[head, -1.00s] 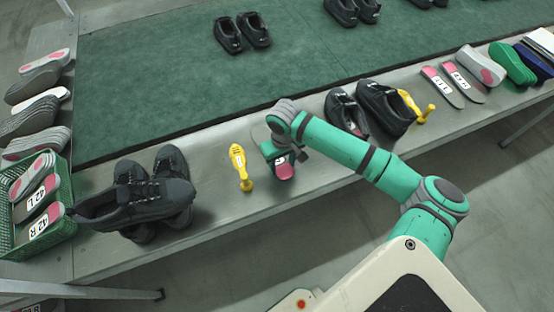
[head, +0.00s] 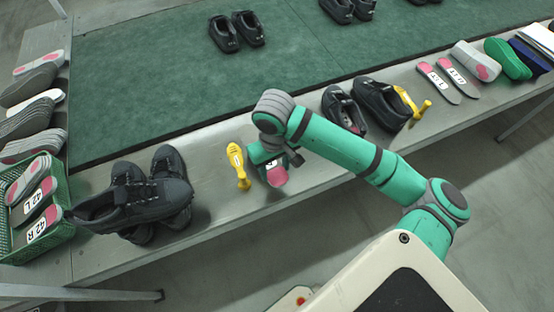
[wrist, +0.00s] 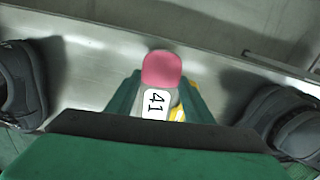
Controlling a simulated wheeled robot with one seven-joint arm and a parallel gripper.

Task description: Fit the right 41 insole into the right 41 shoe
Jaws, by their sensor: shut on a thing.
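My gripper (head: 270,164) is shut on a grey insole with a pink heel (head: 277,176), in front of the bench's middle. In the wrist view the insole's pink end (wrist: 162,69) sticks out beyond the fingers, with a white label reading 41 (wrist: 155,104); any side letter is unreadable. A pair of dark open shoes stands right of my gripper: the left one (head: 338,104) shows something pale and pink inside, the other (head: 381,104) stands beside it. Their size marks are not visible. Part of a dark shoe (wrist: 20,85) shows at the wrist view's left.
A yellow shoehorn (head: 239,167) stands just left of my gripper. Another dark pair (head: 160,192) is further left, next to a green basket (head: 62,228) of insoles. A second yellow shoehorn (head: 420,108) and two labelled insoles (head: 450,80) lie right of the open shoes.

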